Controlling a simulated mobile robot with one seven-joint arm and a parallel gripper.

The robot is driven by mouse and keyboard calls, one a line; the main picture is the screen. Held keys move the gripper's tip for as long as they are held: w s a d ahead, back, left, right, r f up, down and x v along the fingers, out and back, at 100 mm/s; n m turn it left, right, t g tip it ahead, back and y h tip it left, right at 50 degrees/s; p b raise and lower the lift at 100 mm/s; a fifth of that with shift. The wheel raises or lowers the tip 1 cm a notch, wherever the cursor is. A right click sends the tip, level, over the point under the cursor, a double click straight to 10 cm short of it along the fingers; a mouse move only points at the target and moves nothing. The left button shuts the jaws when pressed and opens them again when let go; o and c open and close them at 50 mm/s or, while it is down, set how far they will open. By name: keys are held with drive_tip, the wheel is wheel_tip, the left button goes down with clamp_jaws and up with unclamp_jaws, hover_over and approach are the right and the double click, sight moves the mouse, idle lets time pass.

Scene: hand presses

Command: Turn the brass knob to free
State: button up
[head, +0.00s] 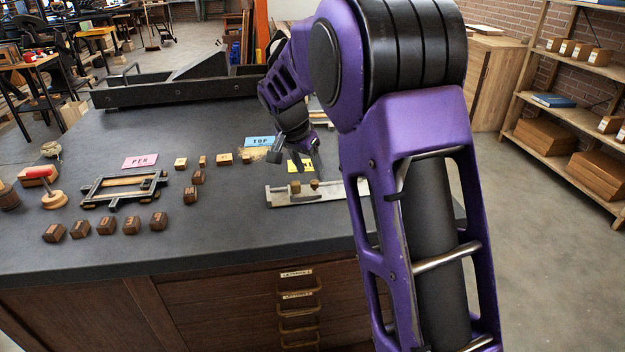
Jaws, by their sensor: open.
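A pale metal composing stick or bar (338,190) lies on the dark bench top near its front edge. Two small brass-coloured pieces stand on it, a left one (295,187) and a rounder right one (314,184); I cannot tell for sure which is the brass knob, nor its setting. My gripper (290,158) is open and hangs above and behind the bar, pointing down, apart from both pieces. My arm hides the bar's right end.
A yellow card (299,166), a blue card (260,141) and a pink card (140,161) lie on the bench. A dark frame (98,191) and several wooden type blocks (107,225) are at left. The bench's middle front is clear.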

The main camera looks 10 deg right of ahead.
sight(314, 182)
drive_tip(key=shift+x, duration=2)
clamp_jaws()
